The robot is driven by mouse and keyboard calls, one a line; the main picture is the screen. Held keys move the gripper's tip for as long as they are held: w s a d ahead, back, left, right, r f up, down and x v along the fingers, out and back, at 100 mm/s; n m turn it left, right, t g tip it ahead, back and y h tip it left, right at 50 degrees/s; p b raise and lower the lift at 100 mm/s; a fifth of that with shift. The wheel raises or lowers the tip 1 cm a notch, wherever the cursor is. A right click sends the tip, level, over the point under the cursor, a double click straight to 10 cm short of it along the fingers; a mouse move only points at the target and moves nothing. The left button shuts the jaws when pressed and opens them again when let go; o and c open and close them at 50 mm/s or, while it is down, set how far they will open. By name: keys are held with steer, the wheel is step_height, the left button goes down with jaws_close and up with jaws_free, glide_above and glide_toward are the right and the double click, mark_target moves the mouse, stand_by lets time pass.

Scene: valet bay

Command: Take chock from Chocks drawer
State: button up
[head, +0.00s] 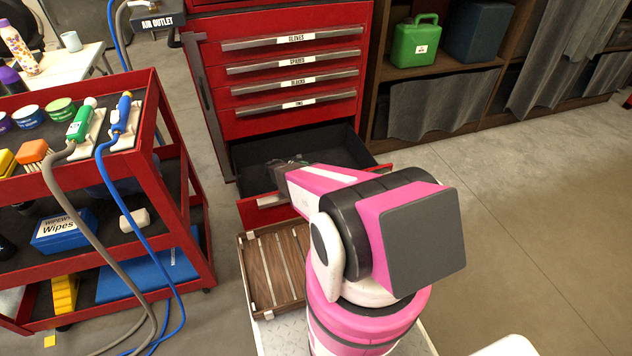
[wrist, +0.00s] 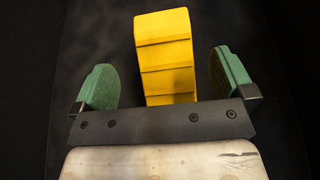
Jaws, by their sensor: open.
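A yellow stepped chock (wrist: 166,58) lies on the dark floor of an open drawer. It shows in the wrist view between and just beyond my green-padded fingers. My gripper (wrist: 165,82) is open, with a finger on each side of the chock's near end and a visible gap on both sides. In the head view my gripper (head: 282,166) reaches down into the open bottom drawer (head: 264,214) of the red cabinet. My arm covers part of the drawer front and its label, and the chock inside is hidden there.
Shut drawers (head: 293,83) stand above the open one. A wooden slatted tray (head: 272,268) sits in front of it. A red cart (head: 172,205) stands at left, with another yellow wedge (head: 64,295) on its bottom shelf. Shelving (head: 440,68) is at right; the right-hand floor is clear.

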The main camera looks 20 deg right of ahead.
steer(key=shift+x, duration=3.35)
steer(key=shift+s+r, duration=0.1)
steer(key=shift+s, duration=0.05)
steer(key=c, duration=1.3)
